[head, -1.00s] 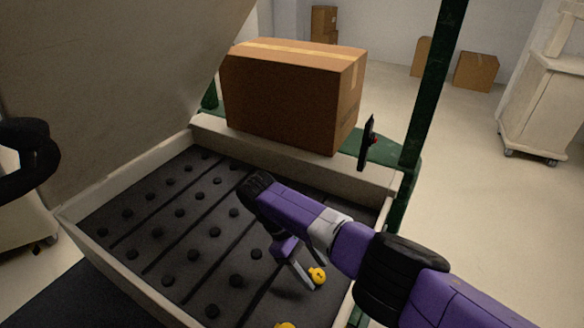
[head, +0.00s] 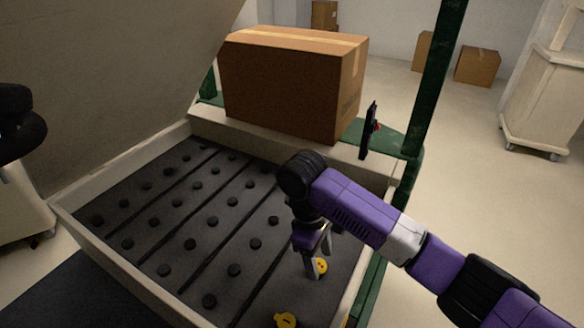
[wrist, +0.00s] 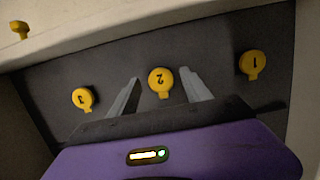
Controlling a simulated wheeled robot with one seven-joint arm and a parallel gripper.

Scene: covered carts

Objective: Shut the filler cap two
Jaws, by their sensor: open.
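In the wrist view, filler cap two (wrist: 160,80) is a round yellow cap with a dark 2, upside down in the picture, and a small tab. It lies between the lines of my gripper's two fingers (wrist: 162,80), which are apart and empty. Cap one (wrist: 253,64) is to its right and a cap that looks like three (wrist: 83,98) to its left. In the head view, my gripper (head: 318,262) points down by a yellow cap (head: 320,267), partly hidden behind a finger. Whether cap two is fully seated, or touched by a finger, I cannot tell.
The dark studded cart bed (head: 170,235) has a pale rim and a raised cover (head: 110,80). A cardboard box (head: 290,85) stands on the far ledge, near a green post (head: 432,80). Another yellow cap (head: 285,320) sits nearer. A yellow piece (wrist: 18,30) shows at upper left.

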